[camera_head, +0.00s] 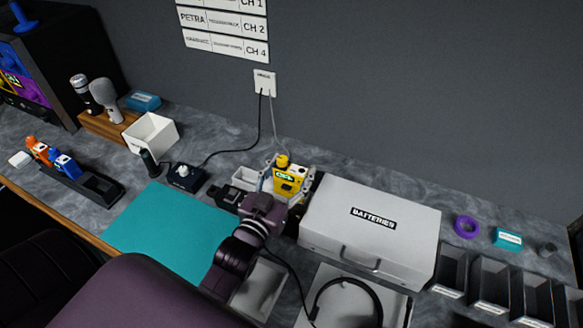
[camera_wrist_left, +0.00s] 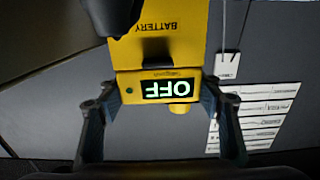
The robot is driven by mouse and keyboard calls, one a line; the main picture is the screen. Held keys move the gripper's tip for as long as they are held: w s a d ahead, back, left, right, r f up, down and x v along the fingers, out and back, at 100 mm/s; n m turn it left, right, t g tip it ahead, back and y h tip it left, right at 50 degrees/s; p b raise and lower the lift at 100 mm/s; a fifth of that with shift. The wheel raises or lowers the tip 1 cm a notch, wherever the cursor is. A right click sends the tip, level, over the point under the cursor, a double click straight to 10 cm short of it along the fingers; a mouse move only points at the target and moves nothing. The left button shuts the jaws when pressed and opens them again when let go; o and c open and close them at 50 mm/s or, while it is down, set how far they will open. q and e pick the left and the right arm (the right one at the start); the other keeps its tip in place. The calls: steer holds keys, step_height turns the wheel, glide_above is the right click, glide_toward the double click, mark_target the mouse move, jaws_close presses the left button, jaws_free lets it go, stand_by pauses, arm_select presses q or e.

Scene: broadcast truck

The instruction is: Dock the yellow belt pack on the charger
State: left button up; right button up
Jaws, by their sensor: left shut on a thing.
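The yellow belt pack (camera_head: 290,180) is between the fingers of my left gripper (camera_head: 287,177), left of the silver case in the head view. In the left wrist view the yellow belt pack (camera_wrist_left: 160,60) shows upside down, with a lit OFF screen and the word BATTERY, between the two fingers (camera_wrist_left: 163,115). The black charger (camera_head: 102,188) lies at the left of the counter. An orange belt pack (camera_head: 38,148) and a blue belt pack (camera_head: 64,162) stand in it; its near right part is empty. My right gripper is not in view.
A teal mat (camera_head: 165,232) lies clear between charger and gripper. A white box (camera_head: 150,134), a dark cylinder (camera_head: 148,161) and a black knob box (camera_head: 185,176) stand behind it. The batteries case (camera_head: 330,215) is right of the gripper; headphones (camera_head: 345,290) lie in front.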

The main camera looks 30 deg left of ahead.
mark_target(288, 184)
arm_select(q)
steer(key=shift+f+b, duration=1.05)
steer(key=shift+f, duration=0.55)
steer(key=shift+r, duration=0.15)
steer(key=shift+r+p, duration=2.2)
steer(key=shift+p, duration=0.25)
steer(key=shift+p, duration=0.65)
steer(key=shift+f+b, duration=1.65)
steer(key=shift+f, duration=0.7)
steer(key=o, duration=1.4)
